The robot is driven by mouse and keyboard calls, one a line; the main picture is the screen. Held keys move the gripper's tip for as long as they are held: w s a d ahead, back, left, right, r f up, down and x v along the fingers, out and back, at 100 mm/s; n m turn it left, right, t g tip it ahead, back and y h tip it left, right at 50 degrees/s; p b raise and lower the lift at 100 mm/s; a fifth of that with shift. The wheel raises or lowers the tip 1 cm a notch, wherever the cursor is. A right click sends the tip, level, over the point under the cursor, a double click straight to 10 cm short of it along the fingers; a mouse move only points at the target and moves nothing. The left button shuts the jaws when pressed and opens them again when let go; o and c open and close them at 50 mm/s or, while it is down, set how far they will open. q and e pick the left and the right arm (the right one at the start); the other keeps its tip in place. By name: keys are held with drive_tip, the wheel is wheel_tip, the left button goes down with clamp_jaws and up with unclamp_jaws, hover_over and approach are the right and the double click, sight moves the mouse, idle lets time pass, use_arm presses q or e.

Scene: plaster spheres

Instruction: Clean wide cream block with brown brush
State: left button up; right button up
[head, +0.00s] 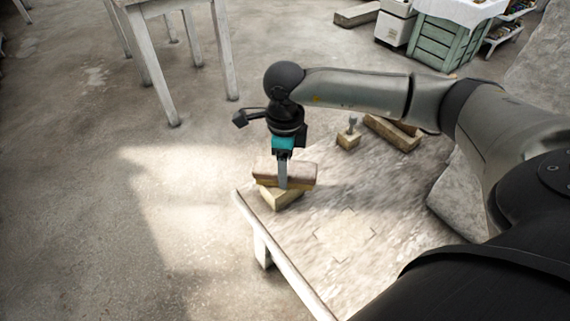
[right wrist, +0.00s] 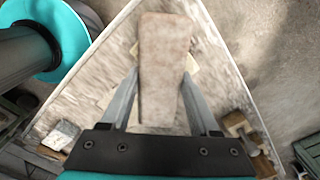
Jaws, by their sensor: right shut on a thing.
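The brown brush (head: 301,171) is a long block with a paler yellowish layer underneath. My right gripper (head: 283,185) points down and is shut on it, with one finger on each long side. In the right wrist view the brush (right wrist: 164,65) lies between the fingertips (right wrist: 160,78). The wide cream block (head: 281,199) is directly below the brush, near the table's corner. The brush hides most of its top; only small cream parts show beside it in the right wrist view (right wrist: 193,63). I cannot tell whether brush and block touch. My left gripper is not in view.
The worn pale table (head: 390,215) has free room in front and to the right of the block. A small block with a grey knob (head: 348,139) and long wooden pieces (head: 393,133) lie at its far side. A white-legged table (head: 150,60) stands beyond on the floor.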

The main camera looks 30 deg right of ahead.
idle(0.3)
drive_tip(key=shift+f+b, duration=0.35)
drive_tip(key=shift+f, duration=0.2)
idle(0.3)
drive_tip(key=shift+s+d+r, duration=0.1)
drive_tip(key=shift+s+d, duration=0.2)
drive_tip(key=shift+d, duration=0.1)
drive_tip(key=shift+s+d+p, duration=0.3)
drive_tip(key=shift+s+d, duration=0.15)
drive_tip(key=shift+w+a+b, duration=0.4)
drive_tip(key=shift+w+a, duration=1.1)
drive_tip(key=shift+a, duration=0.2)
